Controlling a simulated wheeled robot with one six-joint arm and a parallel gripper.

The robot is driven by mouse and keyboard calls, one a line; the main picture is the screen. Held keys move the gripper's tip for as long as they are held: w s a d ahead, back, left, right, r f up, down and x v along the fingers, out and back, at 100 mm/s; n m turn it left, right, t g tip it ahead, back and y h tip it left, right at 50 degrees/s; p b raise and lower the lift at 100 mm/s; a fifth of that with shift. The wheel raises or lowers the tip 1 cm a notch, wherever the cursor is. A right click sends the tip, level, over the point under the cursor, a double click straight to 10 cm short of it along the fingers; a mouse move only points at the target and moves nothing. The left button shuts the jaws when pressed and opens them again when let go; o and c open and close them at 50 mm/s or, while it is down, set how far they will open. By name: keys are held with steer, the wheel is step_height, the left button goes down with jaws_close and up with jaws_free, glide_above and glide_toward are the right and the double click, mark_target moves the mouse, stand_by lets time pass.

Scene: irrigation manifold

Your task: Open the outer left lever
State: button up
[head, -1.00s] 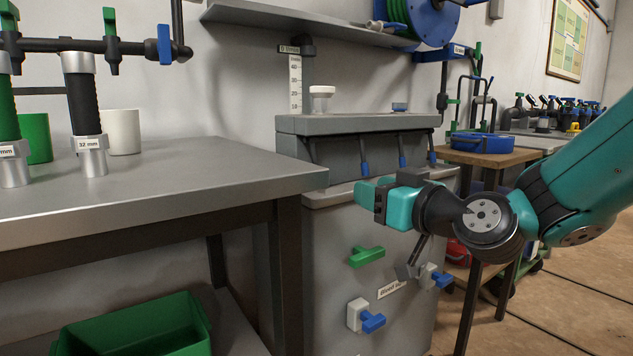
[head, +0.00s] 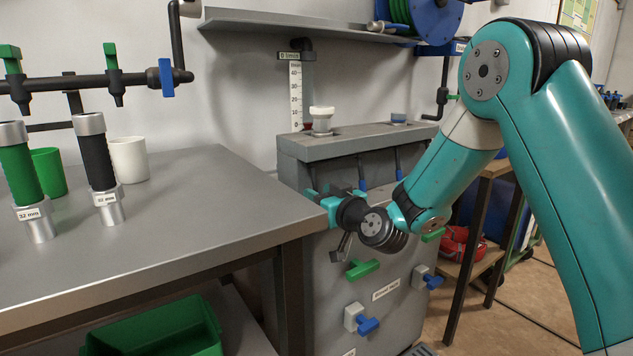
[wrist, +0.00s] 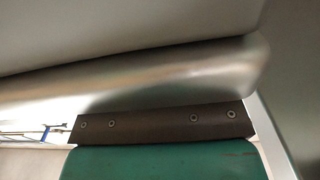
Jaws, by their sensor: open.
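Several levers with dark rods and blue grips hang along the front of the grey tank top in the head view. One blue grip (head: 362,184) shows just right of my gripper, and another blue grip (head: 399,173) is farther right, partly behind my arm. At the tank's left end, my gripper (head: 318,197) covers the view, so I cannot make out the outer left lever's grip or any contact with it. My gripper is open, beside the steel table's right corner. In the wrist view a teal part with a dark bolted strip fills the bottom.
The steel table (head: 180,240) has its corner close by my gripper. Below, the tank front carries a green handle (head: 362,269) and blue handles (head: 367,325) (head: 433,282). A white-capped fitting (head: 321,120) stands on the tank top. A smooth metallic surface (wrist: 150,80) lies close in the wrist view.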

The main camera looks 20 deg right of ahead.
steer(key=shift+x, duration=0.85)
jaws_close()
